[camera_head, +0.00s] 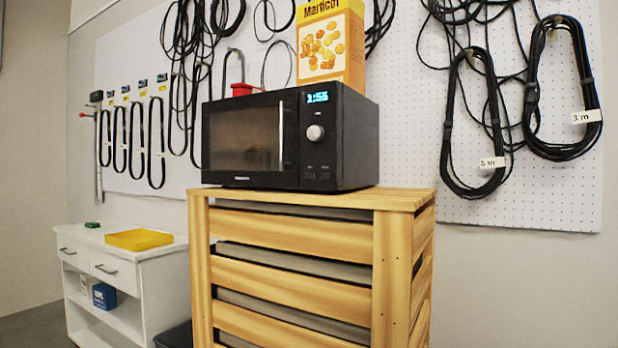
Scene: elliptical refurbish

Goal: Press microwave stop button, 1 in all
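A black microwave (350,130) stands on top of a slatted wooden cabinet, its front facing me and slightly to the left. Its door is shut, with a vertical silver handle (281,136) at the door's right side. Right of the door, the control panel has a lit blue display (317,97), a round silver knob (315,133) and small dark buttons (317,171) low down. The button labels are too small to read, so I cannot tell which is stop. Neither of my grippers is in view.
The wooden cabinet (300,237) fills the lower middle. A yellow box (348,40) stands on the microwave. A white drawer unit (150,275) with a yellow tray (139,239) is at left. Cables (575,60) hang on the white pegboard (420,110) behind.

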